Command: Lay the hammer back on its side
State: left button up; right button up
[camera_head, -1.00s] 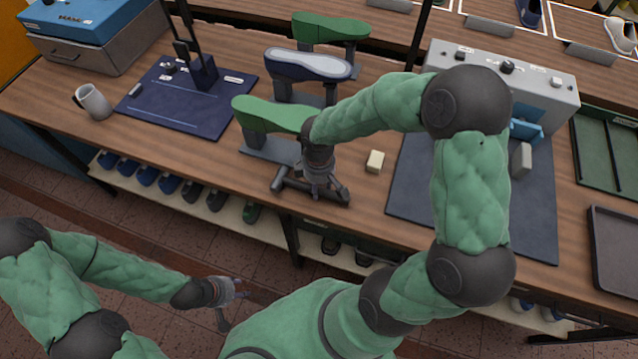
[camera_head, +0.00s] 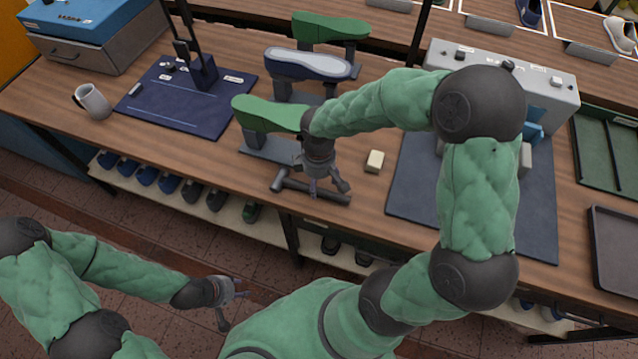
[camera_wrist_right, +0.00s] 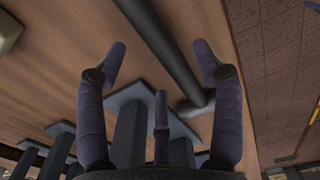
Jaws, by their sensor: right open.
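The dark grey hammer (camera_head: 297,185) lies on the bench near its front edge, its short head at the left and its handle reaching right. In the right wrist view the hammer handle (camera_wrist_right: 163,45) runs from the top toward the head at lower right, against the wood. My right gripper (camera_head: 326,188) is just above the handle. Its fingers (camera_wrist_right: 160,65) are spread, with the handle showing between and beyond them; contact cannot be told. My left gripper (camera_head: 233,308) is open and empty, low in front of the bench, away from the hammer.
Green shoe lasts on stands (camera_head: 262,116) are just behind the hammer. A small cream block (camera_head: 374,162) sits to its right, beside a dark mat (camera_head: 420,200). A blue mat (camera_head: 190,115) and a mug (camera_head: 93,101) are at the left. The bench edge is close in front.

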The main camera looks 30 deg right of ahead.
notch_tip(320, 180, up, 10)
jog(key=shift+f, duration=0.2)
dwell(0.6)
